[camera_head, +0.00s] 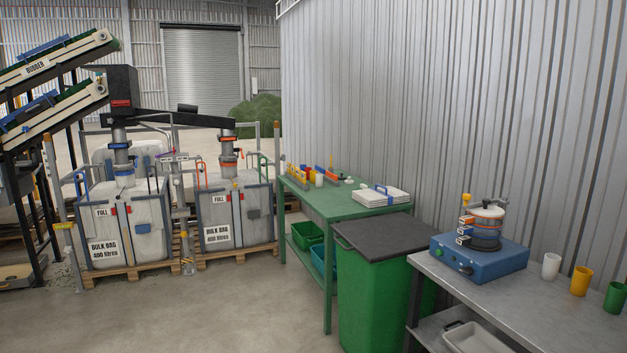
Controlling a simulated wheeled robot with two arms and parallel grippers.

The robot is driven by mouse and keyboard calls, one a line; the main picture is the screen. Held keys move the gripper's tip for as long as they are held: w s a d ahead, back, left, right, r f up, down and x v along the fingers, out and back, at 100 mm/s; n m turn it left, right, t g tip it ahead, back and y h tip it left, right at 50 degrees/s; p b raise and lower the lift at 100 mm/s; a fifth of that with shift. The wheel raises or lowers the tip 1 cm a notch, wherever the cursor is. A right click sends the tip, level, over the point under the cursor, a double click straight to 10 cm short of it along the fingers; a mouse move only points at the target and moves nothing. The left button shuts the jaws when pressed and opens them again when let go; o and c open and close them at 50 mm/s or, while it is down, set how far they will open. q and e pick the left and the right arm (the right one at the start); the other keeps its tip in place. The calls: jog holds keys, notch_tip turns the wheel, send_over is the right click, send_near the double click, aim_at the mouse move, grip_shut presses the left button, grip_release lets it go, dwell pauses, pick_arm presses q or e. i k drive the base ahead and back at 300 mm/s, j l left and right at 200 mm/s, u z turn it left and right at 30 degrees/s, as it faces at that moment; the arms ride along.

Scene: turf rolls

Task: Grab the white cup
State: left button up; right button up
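A white cup (551,266) stands upright on the grey bench (495,300) at the lower right. A small white cup-like item (320,180) is also on the green table further back. Neither of my grippers is in view.
The blue machine (480,256) stands close left of the white cup. A green bin (375,290) with a dark lid is left of the bench. The green table (335,207) is behind it. Corrugated wall backs the bench. Open concrete floor lies at front left.

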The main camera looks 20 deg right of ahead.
aim_at(319, 176)
jog(key=i+z, duration=0.1)
jog(key=i, duration=3.2)
